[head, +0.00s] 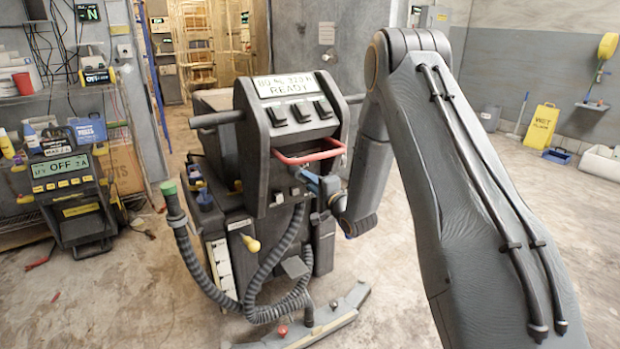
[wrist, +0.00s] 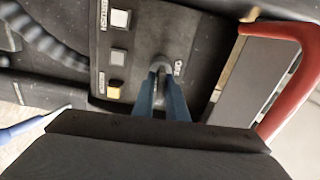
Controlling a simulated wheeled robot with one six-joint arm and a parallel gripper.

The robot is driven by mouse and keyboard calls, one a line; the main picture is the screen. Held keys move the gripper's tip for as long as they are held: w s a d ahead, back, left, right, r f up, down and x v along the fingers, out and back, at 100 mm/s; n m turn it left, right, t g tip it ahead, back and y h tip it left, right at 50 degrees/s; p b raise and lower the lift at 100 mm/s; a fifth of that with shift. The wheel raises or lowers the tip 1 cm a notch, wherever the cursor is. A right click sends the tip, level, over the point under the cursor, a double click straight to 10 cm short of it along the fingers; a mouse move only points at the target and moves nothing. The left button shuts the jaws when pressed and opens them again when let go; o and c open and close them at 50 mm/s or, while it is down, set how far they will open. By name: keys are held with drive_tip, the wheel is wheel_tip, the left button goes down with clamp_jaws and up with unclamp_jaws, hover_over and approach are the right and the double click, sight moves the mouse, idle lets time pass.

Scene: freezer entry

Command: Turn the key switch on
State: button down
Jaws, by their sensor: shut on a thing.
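The key switch (wrist: 163,62) is on the dark panel of a grey floor machine. A small white label sits beside it in the wrist view. My gripper (wrist: 161,80) has its two blue fingers closed together at the key switch, shut on the key, which the fingertips mostly hide. In the head view my gripper (head: 307,177) reaches in from the right to the machine's rear panel, just below the red handle. The machine's display (head: 285,85) shows a line of text that is hard to read and the word READY.
The red handle (head: 309,152) arches close above my gripper. Several square buttons (wrist: 117,57) sit left of the key in the wrist view. Open floor (head: 400,290) lies to the right. A charger (head: 68,190) reading OFF stands at left.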

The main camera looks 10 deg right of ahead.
drive_tip(key=shift+d+m, duration=0.2)
drive_tip(key=shift+m, duration=0.3)
drive_tip(key=c, duration=1.9)
unclamp_jaws()
drive_tip(key=shift+o, duration=0.2)
drive_tip(key=shift+a, duration=0.1)
drive_tip(key=v, duration=0.7)
drive_tip(key=shift+s, duration=0.35)
